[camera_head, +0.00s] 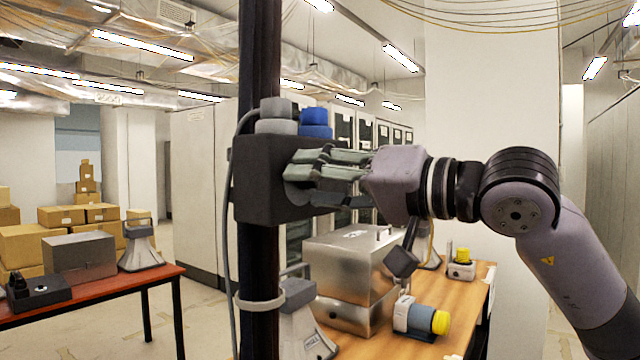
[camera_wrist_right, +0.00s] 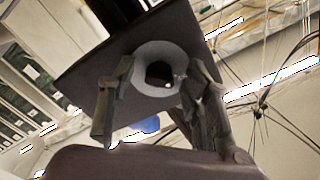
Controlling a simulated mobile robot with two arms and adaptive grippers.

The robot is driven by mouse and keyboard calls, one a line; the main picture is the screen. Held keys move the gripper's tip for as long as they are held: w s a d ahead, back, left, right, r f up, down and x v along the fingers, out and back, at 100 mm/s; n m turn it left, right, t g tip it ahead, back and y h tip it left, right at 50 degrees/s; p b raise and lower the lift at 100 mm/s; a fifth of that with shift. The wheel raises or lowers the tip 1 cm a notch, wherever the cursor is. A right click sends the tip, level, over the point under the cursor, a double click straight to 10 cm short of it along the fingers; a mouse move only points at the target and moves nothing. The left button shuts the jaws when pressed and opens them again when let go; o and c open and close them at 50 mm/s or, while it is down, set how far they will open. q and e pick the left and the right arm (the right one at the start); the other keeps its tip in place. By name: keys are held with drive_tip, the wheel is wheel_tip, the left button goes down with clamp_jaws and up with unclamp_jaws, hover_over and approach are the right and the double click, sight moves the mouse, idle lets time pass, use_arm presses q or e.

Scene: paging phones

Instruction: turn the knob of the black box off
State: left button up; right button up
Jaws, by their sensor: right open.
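The black box (camera_head: 262,165) is fixed on a dark upright pole in the middle of the head view. Its dark face (camera_wrist_right: 105,62) fills the upper part of the right wrist view. The knob (camera_wrist_right: 144,57) shows there as a light grey round ring with a dark centre. My right gripper (camera_head: 305,171) reaches the box from the right in the head view. Its fingers are open, one on each side of the knob, which also shows in the right wrist view (camera_wrist_right: 160,78). I cannot tell whether they touch it. In the head view the fingers largely hide the knob. My left gripper is out of view.
Blue (camera_head: 315,122) and grey (camera_head: 279,111) round parts sit on top of the box. A cable runs down the pole (camera_head: 259,290). Below is a wooden table (camera_head: 468,310) with a metal case (camera_head: 345,252). A red table (camera_head: 105,287) stands at left, with cartons behind.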

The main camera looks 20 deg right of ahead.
drive_tip(key=v, duration=1.2)
